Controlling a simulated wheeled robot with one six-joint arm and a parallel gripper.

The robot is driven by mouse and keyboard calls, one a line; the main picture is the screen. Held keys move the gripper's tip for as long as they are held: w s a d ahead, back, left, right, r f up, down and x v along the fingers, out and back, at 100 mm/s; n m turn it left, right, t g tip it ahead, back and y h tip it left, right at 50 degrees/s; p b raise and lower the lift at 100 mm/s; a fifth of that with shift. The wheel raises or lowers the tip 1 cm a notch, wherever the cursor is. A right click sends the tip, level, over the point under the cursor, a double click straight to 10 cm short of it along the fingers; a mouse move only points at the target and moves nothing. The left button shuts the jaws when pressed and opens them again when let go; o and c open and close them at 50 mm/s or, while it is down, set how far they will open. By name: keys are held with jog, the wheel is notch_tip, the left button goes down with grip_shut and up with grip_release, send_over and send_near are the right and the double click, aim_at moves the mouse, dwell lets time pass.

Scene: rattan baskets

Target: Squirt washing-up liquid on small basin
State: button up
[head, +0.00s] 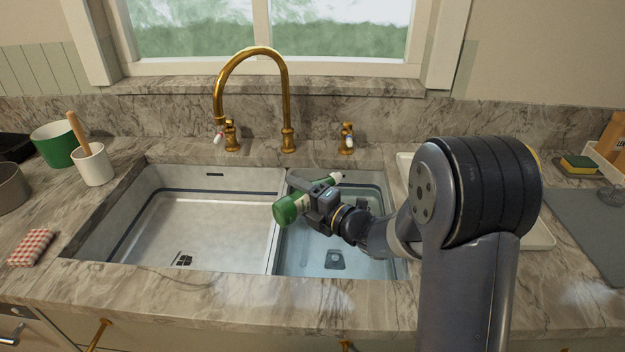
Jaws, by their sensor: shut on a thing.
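My gripper (322,197) is shut on a green and white bottle, which looks like the washing-up liquid (289,209). The bottle is tilted almost on its side, with its green end toward the lower left and a thin white end toward the upper right. The gripper covers its middle. The bottle is above the small basin (300,262), the right-hand one of the sink, near the divider. The basin's bottom looks bluish, with a dark drain fitting. My arm hides part of its right side. I cannot see any liquid leaving the bottle.
The large basin (215,225) is at left and looks empty. A brass tap (287,105) arches behind the divider, with a handle on each side. A white crock (94,166), green pot (57,145) and checked cloth (31,248) stand left. A sponge (579,164) lies far right.

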jog(key=shift+a+r+m+p, duration=0.1)
jog(key=shift+r+m+p, duration=0.4)
jog(key=shift+m+p, duration=0.3)
jog(key=m+p, duration=0.1)
jog(key=m, duration=0.2)
jog(key=shift+w+d+r+t+p, duration=0.1)
jog(key=shift+d+r+t+p, duration=0.1)
jog(key=shift+r+t+p, duration=0.15)
jog(key=shift+w+d+r+m+p, duration=0.25)
jog(key=shift+m+p, duration=0.25)
jog(key=shift+p, duration=0.15)
jog(key=m+p, duration=0.1)
jog(key=w+d+m+p, duration=0.1)
jog(key=m+p, duration=0.1)
jog(key=r+m+t+p, duration=0.1)
jog(key=shift+w+d+m+y+p, duration=0.3)
jog(key=shift+w+d, duration=0.05)
jog(key=shift+w, duration=0.05)
jog(key=shift+w+d+r+m+p, duration=0.15)
jog(key=shift+w+d+m+p, duration=0.25)
jog(key=shift+m+p, duration=0.55)
jog(key=shift+w+d+m+p, duration=0.25)
jog(key=shift+d+m+p, duration=0.1)
jog(key=shift+m, duration=0.5)
